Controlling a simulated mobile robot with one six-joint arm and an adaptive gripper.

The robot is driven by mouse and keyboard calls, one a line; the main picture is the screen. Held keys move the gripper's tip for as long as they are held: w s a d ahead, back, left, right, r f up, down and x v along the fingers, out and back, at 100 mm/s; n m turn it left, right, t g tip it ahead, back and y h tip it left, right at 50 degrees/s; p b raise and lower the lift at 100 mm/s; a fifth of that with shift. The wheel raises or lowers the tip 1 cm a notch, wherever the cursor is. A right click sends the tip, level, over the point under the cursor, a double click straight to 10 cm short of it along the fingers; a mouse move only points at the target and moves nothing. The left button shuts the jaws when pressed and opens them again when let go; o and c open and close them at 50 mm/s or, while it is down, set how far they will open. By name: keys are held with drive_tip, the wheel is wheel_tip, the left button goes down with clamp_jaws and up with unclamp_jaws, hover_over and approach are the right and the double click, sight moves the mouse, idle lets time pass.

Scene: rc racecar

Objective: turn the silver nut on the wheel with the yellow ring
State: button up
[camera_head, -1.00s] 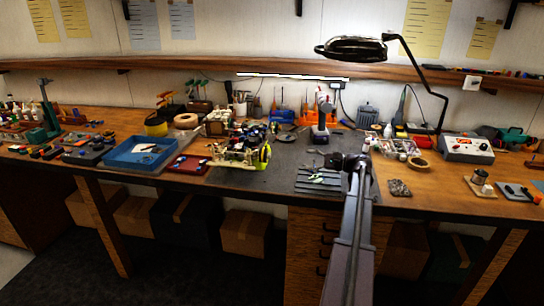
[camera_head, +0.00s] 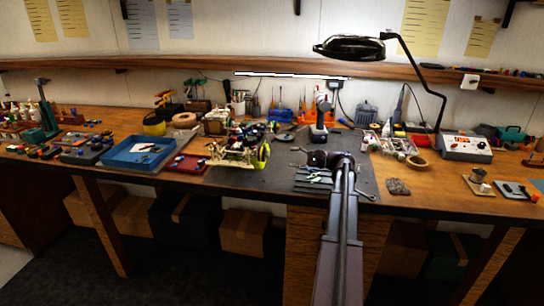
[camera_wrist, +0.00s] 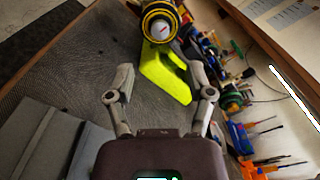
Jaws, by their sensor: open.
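The wheel with the yellow ring (camera_wrist: 147,14) is at the top of the wrist view, black with a yellow circle. The silver nut (camera_wrist: 158,31) shows as a pale round spot at its centre. A bright yellow-green part (camera_wrist: 163,72) stands just below the wheel. My gripper (camera_wrist: 161,76) is open and empty, its two fingers spread on either side of that part in the picture and pointing towards the wheel. In the head view the racecar (camera_head: 232,153) sits on the dark mat, and my gripper (camera_head: 297,158) is to its right, a short gap away. The nut is too small to make out there.
The dark mat (camera_head: 285,180) is mostly bare in front of the car. Loose tools lie under my gripper. A cordless drill (camera_head: 320,120) stands behind it. A blue tray (camera_head: 140,152) and a red tray (camera_head: 187,163) are left of the car. A lamp (camera_head: 355,48) hangs above.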

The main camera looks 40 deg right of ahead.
sight(268, 155)
drive_tip(key=x, duration=0.8)
drive_tip(key=shift+w, duration=0.1)
clamp_jaws()
